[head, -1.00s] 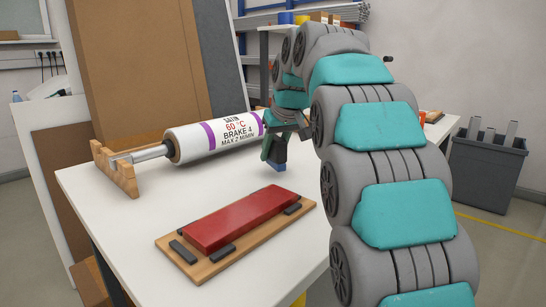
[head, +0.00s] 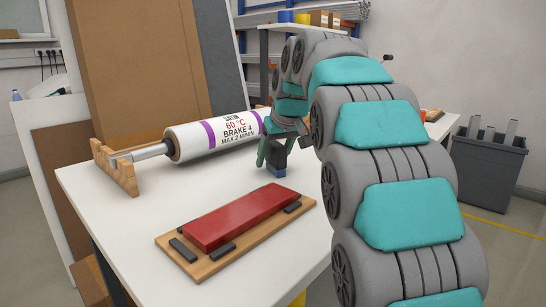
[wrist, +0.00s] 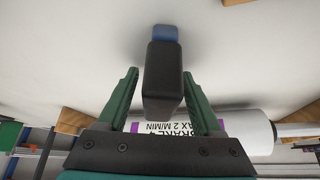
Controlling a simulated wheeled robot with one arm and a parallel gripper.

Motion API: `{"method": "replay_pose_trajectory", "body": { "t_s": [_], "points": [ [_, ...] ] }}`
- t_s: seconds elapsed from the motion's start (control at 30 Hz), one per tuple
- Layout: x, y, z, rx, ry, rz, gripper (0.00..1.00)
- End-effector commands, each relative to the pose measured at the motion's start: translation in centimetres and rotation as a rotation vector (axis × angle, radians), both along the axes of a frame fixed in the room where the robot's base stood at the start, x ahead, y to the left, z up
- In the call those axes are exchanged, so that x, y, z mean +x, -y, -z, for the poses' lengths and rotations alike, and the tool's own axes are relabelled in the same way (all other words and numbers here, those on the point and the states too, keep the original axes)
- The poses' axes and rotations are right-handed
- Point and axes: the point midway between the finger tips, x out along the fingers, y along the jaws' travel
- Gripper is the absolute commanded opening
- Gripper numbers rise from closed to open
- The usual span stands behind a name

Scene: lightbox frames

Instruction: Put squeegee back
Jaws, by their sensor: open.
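The squeegee, which looks like a dark block with a blue end, stands on the white table (head: 110,190) beside the printed roller. The fingers are open, with a gap at the left finger; whether the right one touches is unclear.
The white roller (head: 215,138) with purple bands rests on a wooden cradle (head: 115,168) behind. A red block (head: 243,216) lies on a wooden board (head: 192,272) between black stops in front. My arm covers the table's right side. A grey bin (head: 485,170) stands at right.

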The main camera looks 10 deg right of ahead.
Motion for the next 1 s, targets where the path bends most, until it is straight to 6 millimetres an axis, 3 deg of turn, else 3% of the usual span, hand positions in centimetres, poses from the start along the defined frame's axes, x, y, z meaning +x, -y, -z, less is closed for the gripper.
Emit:
{"method": "replay_pose_trajectory", "body": {
  "t_s": [0.27,0.63,1.0],
  "points": [
    [-0.3,0.1,-1.0,0.000,0.002,-0.001,0.67],
    [-3.3,0.8,-6.5,0.000,0.006,0.000,0.67],
    [-5.3,1.3,-10.2,0.000,0.004,0.000,0.67]
  ]
}}
